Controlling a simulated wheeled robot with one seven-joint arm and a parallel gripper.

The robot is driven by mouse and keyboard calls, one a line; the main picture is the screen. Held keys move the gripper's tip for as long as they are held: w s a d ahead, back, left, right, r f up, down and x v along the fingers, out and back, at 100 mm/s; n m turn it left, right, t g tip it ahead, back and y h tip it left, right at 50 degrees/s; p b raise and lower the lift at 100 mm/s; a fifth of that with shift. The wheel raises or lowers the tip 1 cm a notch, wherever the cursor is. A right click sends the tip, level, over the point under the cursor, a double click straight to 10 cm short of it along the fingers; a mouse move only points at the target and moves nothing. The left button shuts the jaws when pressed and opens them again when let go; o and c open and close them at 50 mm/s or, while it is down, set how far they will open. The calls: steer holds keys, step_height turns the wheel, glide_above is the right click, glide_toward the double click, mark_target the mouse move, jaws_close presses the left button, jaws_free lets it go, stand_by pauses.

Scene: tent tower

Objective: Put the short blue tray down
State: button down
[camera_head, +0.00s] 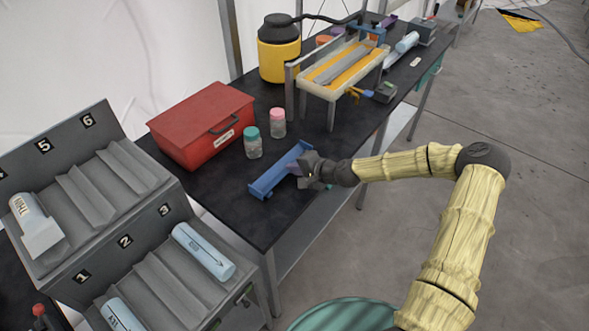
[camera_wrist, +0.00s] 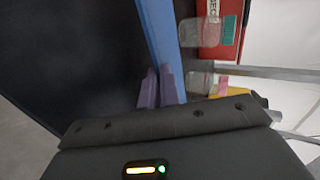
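The short blue tray (camera_head: 280,169) is at the front part of the black table, in front of the two jars. I cannot tell whether it rests on the table top or hangs just above it. My gripper (camera_head: 298,168) is at the tray's right side, with its purple fingers closed on the tray's near long wall. In the wrist view the tray (camera_wrist: 160,35) runs up from between the purple fingertips (camera_wrist: 160,88).
A red box (camera_head: 203,122), a teal-lidded jar (camera_head: 252,143) and a pink-lidded jar (camera_head: 277,123) stand behind the tray. A raised stand (camera_head: 340,70) is further back. A grey numbered rack (camera_head: 120,200) is at left. The black table (camera_head: 225,195) is bare left of the tray.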

steer(key=shift+f, duration=0.4)
steer(key=shift+w+f, duration=0.1)
steer(key=shift+f, duration=0.05)
steer(key=c, duration=1.9)
jaws_free()
steer(key=shift+a, duration=0.2)
steer(key=shift+d, duration=0.1)
steer(key=shift+r, duration=0.2)
